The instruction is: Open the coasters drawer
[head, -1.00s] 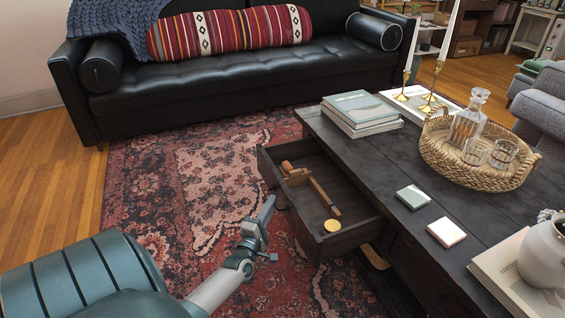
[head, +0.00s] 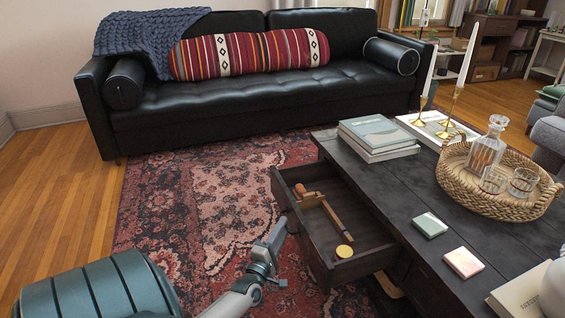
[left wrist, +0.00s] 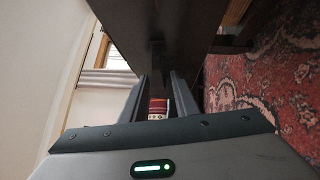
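The drawer (head: 368,262) is pulled well out of the dark coffee table's left side. Inside lie a wooden tool (head: 330,217) and a round yellow piece (head: 344,251). My left gripper (head: 279,232) is just outside the drawer front. In the left wrist view its two fingers (left wrist: 158,90) stand apart, with a gap showing between them. The dark drawer front (left wrist: 165,22) fills the top there, and a narrow dark part, perhaps its handle (left wrist: 157,55), shows just beyond the fingertips. Contact cannot be made out. My right gripper is not in view.
On the table (head: 395,190) are a green coaster (head: 430,225), a pinkish coaster (head: 463,263), books (head: 378,137), a woven tray (head: 505,205) with decanter and glasses, and candlesticks. A black sofa (head: 250,97) stands behind. Patterned rug (head: 215,215) is open left of the drawer.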

